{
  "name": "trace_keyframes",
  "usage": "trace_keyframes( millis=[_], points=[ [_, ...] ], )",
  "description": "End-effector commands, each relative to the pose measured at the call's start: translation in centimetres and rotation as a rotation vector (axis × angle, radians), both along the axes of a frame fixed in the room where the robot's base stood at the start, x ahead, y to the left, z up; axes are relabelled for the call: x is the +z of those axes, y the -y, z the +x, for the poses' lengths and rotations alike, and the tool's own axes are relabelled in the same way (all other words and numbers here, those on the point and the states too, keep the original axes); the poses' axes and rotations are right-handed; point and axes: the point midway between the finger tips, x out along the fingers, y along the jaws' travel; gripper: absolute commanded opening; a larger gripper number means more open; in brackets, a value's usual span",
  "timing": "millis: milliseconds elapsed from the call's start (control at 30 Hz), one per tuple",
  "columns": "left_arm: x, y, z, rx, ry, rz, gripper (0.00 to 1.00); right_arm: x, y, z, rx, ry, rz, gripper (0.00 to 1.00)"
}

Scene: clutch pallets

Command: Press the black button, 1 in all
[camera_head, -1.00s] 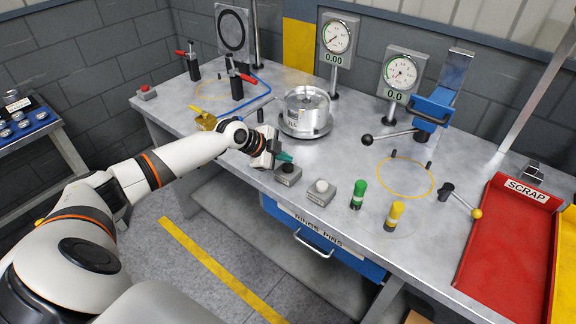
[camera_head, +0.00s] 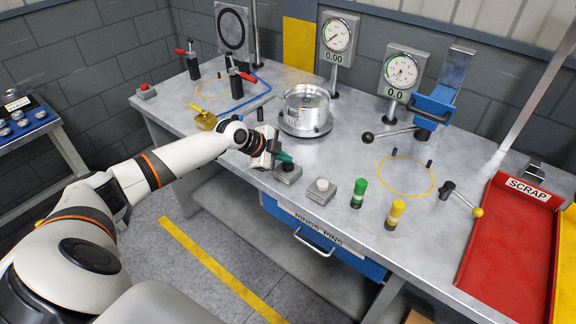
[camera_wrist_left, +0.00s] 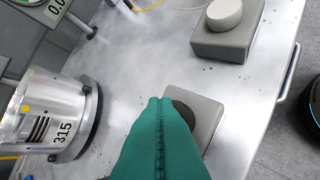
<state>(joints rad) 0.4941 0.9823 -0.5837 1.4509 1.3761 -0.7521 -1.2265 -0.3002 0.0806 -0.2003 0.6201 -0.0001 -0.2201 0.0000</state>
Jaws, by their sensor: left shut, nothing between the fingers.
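The black button (camera_head: 288,167) sits on a small grey box (camera_head: 291,178) near the front edge of the bench. My left gripper (camera_head: 285,158) is shut and empty, its green fingertips at the black button in the head view. In the left wrist view the green fingers (camera_wrist_left: 160,104) lie over part of the black button (camera_wrist_left: 184,112) and its grey box (camera_wrist_left: 208,108). I cannot tell whether the tips touch the button. My right gripper is not in view.
A white button (camera_head: 321,184) on a grey box stands just to the right. Behind are a metal clutch drum (camera_head: 306,108) and a ball-ended lever (camera_head: 369,139). Green (camera_head: 358,192) and yellow (camera_head: 396,213) cylinders and a red scrap tray (camera_head: 508,235) lie farther right.

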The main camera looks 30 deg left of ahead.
Motion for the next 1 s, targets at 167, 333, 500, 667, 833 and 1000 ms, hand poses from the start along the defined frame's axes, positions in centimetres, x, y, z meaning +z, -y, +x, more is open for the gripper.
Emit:
trace_keyframes(
  millis=[167,333,500,667,833,1000],
  points=[
    [-0.18,0.01,0.00,0.000,0.000,0.000,0.00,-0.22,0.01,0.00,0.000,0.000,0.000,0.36],
    [-0.17,0.02,0.01,0.000,0.000,0.000,0.00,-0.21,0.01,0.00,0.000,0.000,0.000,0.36],
    [-0.30,0.01,0.01,0.000,0.000,0.000,0.00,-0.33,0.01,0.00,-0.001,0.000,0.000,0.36],
    [-0.52,0.01,0.01,0.001,0.001,0.000,0.00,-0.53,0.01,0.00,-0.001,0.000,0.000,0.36],
    [-0.72,0.01,0.01,0.001,0.001,0.000,0.00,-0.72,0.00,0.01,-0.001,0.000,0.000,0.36],
    [-0.94,0.01,0.00,0.000,0.000,0.000,0.00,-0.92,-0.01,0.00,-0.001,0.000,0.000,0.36]
  ],
)
